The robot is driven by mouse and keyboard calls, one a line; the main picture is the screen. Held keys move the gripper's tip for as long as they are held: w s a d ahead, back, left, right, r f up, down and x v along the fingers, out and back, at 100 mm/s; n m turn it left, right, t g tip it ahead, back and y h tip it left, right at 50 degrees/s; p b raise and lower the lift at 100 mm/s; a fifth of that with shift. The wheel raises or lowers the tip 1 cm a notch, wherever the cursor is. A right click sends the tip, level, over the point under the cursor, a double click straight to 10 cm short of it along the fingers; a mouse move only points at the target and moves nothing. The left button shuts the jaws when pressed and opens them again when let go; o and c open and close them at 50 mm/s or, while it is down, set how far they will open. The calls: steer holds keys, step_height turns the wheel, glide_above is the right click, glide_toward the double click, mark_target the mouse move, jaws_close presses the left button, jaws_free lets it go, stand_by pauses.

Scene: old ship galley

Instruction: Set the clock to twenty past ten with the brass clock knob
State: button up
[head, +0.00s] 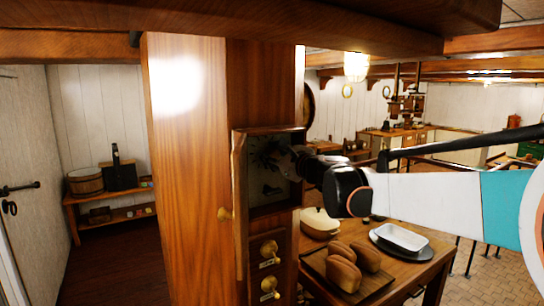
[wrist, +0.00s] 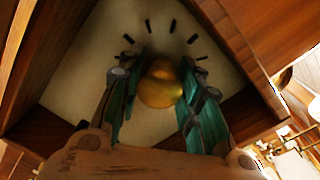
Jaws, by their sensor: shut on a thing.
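The clock face (wrist: 105,50) is pale with dark hour marks and sits in a wooden case. In the head view the clock case (head: 240,200) is set in a tall wooden cabinet, its inside dark. The brass clock knob (wrist: 158,95) is round and stands out from the middle of the face. My gripper (wrist: 160,78) is shut on the knob, one green-padded finger on each side. In the head view my gripper (head: 299,160) reaches into the case from the right. The hands cannot be made out, so the time shown cannot be read.
A table at right holds bread loaves (head: 344,270) and a white dish (head: 400,238). Wooden beams (head: 240,20) hang overhead.

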steer(key=shift+f, duration=0.1)
stand_by(0.3)
steer(key=o, duration=1.1)
steer(key=v, duration=1.2)
steer(key=s+d+f+n+g+h+b, duration=0.2)
steer(key=s+f+n+b, duration=0.5)
steer(key=s+f, duration=0.5)
steer(key=s+d+f+n+g+h+b, duration=0.25)
steer(key=s+f+n+b, duration=0.5)
steer(key=f, duration=0.75)
steer(key=s+d+f+n+g+h+b, duration=0.1)
steer(key=s+d+f+n+h+b, duration=0.1)
steer(key=s+d+f, duration=0.2)
steer(key=s+d+f+n+g+h+b, duration=0.1)
steer(key=s+d+f+n+h+b, duration=0.1)
steer(key=s+f, duration=0.4)
steer(key=s+d+f+n+g+h+b, duration=0.1)
steer(key=s+d+f+n+b, duration=0.3)
steer(key=f, duration=0.7)
steer(key=shift+s+d+f+h, duration=0.2)
steer(key=shift+s+d+h, duration=0.05)
steer(key=shift+d, duration=0.25)
steer(key=shift+s+d+f+h, duration=0.15)
steer(key=shift+s+d+h, duration=0.1)
steer(key=shift+d, duration=0.25)
